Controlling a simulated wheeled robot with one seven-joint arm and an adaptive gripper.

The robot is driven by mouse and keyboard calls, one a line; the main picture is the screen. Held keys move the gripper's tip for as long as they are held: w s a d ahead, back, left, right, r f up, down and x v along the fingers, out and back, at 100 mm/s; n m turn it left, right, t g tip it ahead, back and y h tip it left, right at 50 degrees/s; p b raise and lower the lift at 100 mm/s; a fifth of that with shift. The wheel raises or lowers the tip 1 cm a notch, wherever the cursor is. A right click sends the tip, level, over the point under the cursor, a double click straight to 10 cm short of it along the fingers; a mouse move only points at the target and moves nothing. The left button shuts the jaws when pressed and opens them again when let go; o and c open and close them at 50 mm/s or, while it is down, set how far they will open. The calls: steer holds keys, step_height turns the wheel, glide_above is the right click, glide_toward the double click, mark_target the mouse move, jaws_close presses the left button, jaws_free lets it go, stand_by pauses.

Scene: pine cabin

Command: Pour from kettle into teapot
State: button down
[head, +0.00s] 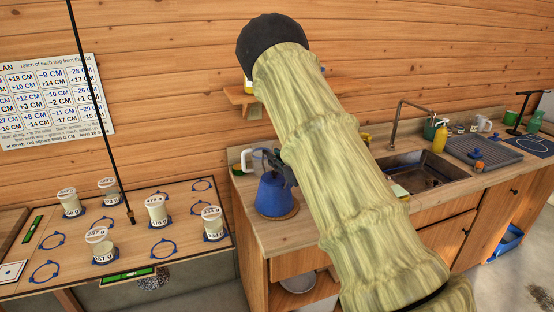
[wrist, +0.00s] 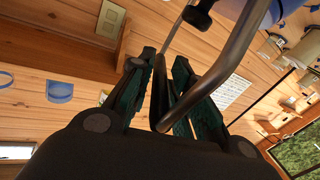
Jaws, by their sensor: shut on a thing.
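The blue kettle (head: 275,196) stands upright at the left end of the wooden counter, on or just above a round tan mat (head: 290,214). My gripper (head: 284,168) is at the kettle's top, partly hidden behind my sleeved arm. In the wrist view, my gripper's dark teal fingers (wrist: 164,62) are closed around the kettle's dark bar handle (wrist: 208,82). Part of the blue kettle body shows at the top right there. A white object (head: 247,158), partly hidden, is behind the kettle; I cannot tell whether it is the teapot.
A sink (head: 428,172) with a faucet, a yellow bottle (head: 440,138) and a drying mat (head: 484,150) are on the counter to the right. A lower board (head: 130,236) with several white lidded jars and blue rings is at the left. A small wall shelf (head: 240,97) hangs above.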

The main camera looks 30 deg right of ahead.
steer(key=c, duration=1.6)
jaws_free()
steer(key=shift+c, duration=0.2)
steer(key=o, duration=0.3)
steer(key=shift+s, duration=0.1)
steer(key=shift+f, duration=0.1)
steer(key=shift+f, duration=0.1)
steer(key=shift+s+d+f+b, duration=0.1)
steer(key=shift+s+b, duration=0.2)
steer(key=s+b, duration=0.1)
steer(key=s, duration=0.2)
steer(key=s+b, duration=0.1)
steer(key=s, duration=0.2)
steer(key=s+b, duration=0.1)
steer(key=s, duration=0.3)
steer(key=shift+d+b, duration=0.3)
